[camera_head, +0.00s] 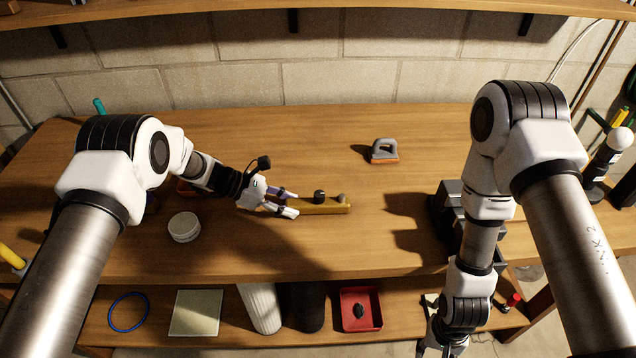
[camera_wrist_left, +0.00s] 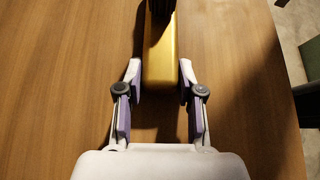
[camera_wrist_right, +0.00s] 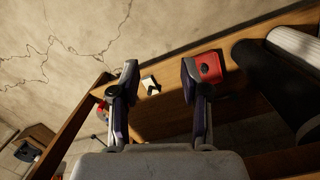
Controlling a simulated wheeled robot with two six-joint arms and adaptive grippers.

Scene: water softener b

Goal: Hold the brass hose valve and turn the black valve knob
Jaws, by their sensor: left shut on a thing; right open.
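The brass hose valve (camera_head: 331,207) lies on the wooden bench top, its long side running left to right in the head view. The black valve knob (camera_head: 319,196) stands on top near its middle; its dark shape also shows at the top edge of the left wrist view (camera_wrist_left: 160,5). My left gripper (camera_head: 291,202) is shut on the near end of the valve body, one finger along each side, as the left wrist view (camera_wrist_left: 160,78) shows.
A grey-handled brush-like tool (camera_head: 384,152) stands behind the valve. A white round lid (camera_head: 184,227) lies left. Dark boxes (camera_head: 447,212) stand right, near my right arm. The lower shelf holds a red tray (camera_head: 361,309). Bench space around the valve is clear.

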